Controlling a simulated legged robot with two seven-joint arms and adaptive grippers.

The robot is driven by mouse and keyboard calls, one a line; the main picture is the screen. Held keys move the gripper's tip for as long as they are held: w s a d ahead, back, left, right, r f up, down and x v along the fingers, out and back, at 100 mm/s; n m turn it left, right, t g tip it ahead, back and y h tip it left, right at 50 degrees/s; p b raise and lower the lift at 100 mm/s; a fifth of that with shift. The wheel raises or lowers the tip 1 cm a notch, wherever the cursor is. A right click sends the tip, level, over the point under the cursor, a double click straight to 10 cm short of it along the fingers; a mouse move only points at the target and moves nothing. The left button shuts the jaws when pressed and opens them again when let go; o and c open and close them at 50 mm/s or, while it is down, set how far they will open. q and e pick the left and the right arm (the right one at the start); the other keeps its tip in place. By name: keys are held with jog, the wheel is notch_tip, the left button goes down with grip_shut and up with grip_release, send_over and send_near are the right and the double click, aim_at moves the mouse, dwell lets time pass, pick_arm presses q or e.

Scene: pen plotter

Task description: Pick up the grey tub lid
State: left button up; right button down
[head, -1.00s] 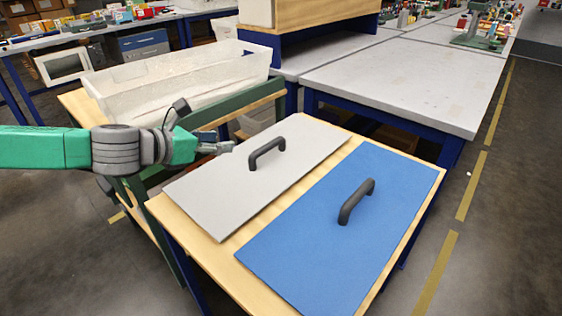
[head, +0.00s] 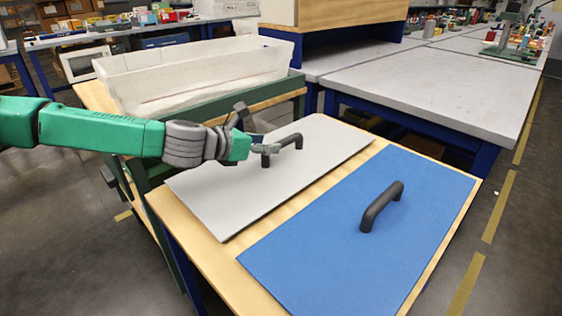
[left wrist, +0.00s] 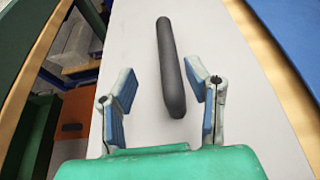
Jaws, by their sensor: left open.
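The grey tub lid (head: 225,195) lies flat on the wooden table, with a black bar handle (head: 290,142) on top. My left gripper (head: 270,148) is at the near end of that handle in the head view. In the left wrist view my left gripper (left wrist: 160,95) is open, one blue-padded finger on each side of the handle (left wrist: 168,65), with gaps to both. The handle's near end reaches between the fingertips. The grey lid (left wrist: 240,100) fills the space beneath. My right gripper is not in view.
A blue lid (head: 340,235) with its own black handle (head: 381,205) lies beside the grey lid on the wooden table (head: 215,265). A translucent tub (head: 190,78) stands behind on a green-framed stand. A grey workbench (head: 430,90) is at the back right.

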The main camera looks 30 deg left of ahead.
aim_at(284, 140)
pick_arm(q)
jog(key=w+d, duration=0.1)
jog(key=w+d+f+b, duration=0.1)
jog(key=w, duration=0.1)
jog(key=shift+w+d+f+b, duration=0.2)
jog(key=shift+w+d+b, duration=0.15)
jog(key=shift+w+d, duration=0.05)
jog(key=shift+w+d+f, duration=0.1)
jog(key=shift+w, duration=0.3)
